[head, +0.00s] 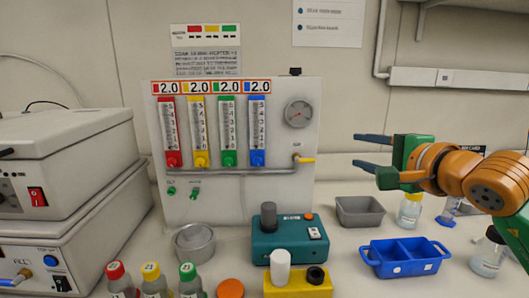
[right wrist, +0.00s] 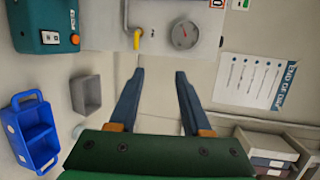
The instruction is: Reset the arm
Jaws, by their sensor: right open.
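My right gripper (head: 357,150) reaches in from the right in the head view, with an orange and green arm behind it. Its two dark blue fingers are apart and nothing is between them. It hangs in the air right of the gas panel (head: 297,180), above the grey bin (head: 360,211). In the right wrist view the same gripper (right wrist: 160,72) points at the wall with its fingers spread and empty. My left gripper is in neither view.
A blue two-part tray (head: 405,270), a teal device (head: 289,247), a yellow block (head: 297,289), a metal bowl (head: 194,243) and several capped bottles stand on the bench. White machines (head: 62,160) fill the left. Bottles stand below and beside my right arm.

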